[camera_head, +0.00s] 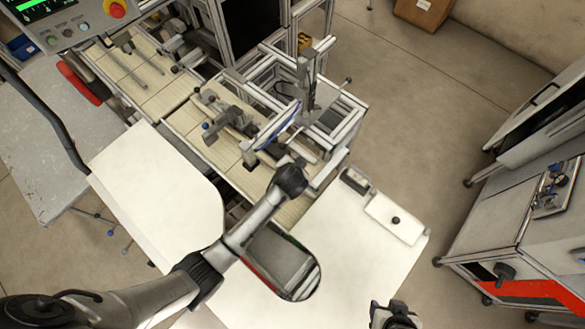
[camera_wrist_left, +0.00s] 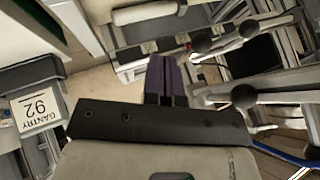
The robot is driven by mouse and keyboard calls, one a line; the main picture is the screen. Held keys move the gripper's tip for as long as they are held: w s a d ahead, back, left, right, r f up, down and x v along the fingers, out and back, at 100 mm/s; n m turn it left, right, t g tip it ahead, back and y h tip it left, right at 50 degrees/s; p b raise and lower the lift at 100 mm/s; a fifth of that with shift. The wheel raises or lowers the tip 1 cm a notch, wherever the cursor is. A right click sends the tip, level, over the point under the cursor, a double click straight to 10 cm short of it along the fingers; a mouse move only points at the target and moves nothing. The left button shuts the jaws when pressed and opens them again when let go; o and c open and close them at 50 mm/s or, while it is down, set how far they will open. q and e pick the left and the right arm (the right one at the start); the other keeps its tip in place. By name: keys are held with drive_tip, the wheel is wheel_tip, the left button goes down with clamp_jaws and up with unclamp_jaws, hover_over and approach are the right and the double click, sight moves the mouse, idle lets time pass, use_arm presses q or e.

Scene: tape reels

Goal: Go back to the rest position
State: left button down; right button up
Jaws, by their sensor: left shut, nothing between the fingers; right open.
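My left arm comes in from the lower left of the head view and reaches over the middle of the work station; its fingertips cannot be made out there. In the left wrist view, the purple fingers of my left gripper (camera_wrist_left: 165,75) are together, with nothing between them. My right gripper (camera_head: 393,313) is at the bottom edge of the head view, partly cut off, open and empty, over the front of the white table. A blue-rimmed disc (camera_head: 278,126), seen nearly edge-on, is at the metal-framed station beyond my left arm. A blue curved edge also shows in the left wrist view (camera_wrist_left: 285,155).
White tabletops lie to the left (camera_head: 155,190) and right (camera_head: 345,255) of the station. A white plate with a dark knob (camera_head: 396,220) lies on the right one. A metal frame (camera_head: 330,125) rises at the back. A grey machine (camera_head: 530,235) stands right, across open floor.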

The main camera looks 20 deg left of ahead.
use_arm(q)
drive_tip(key=s+r+n+h, duration=0.1)
drive_tip(key=s+r+h, duration=0.1)
drive_tip(key=s+r, duration=0.45)
drive_tip(key=s+r+n+h, duration=0.1)
drive_tip(key=s+r, duration=0.2)
drive_tip(key=r, duration=0.6)
drive_tip(key=s+a+f+g+p, duration=0.1)
drive_tip(key=s+a+g+p, duration=0.1)
drive_tip(key=s, duration=0.8)
drive_tip(key=s+a+f+n+g+p, duration=0.1)
drive_tip(key=s+a, duration=0.4)
drive_tip(key=s, duration=0.6)
drive_tip(key=shift+s+f+g+p, duration=0.25)
drive_tip(key=shift+f+g+p, duration=0.25)
drive_tip(key=shift+p, duration=0.3)
use_arm(e)
drive_tip(key=r, duration=0.4)
drive_tip(key=shift+d+r, duration=0.25)
drive_tip(key=shift+r, duration=0.05)
drive_tip(key=shift+o, duration=0.3)
drive_tip(key=shift+a, duration=0.1)
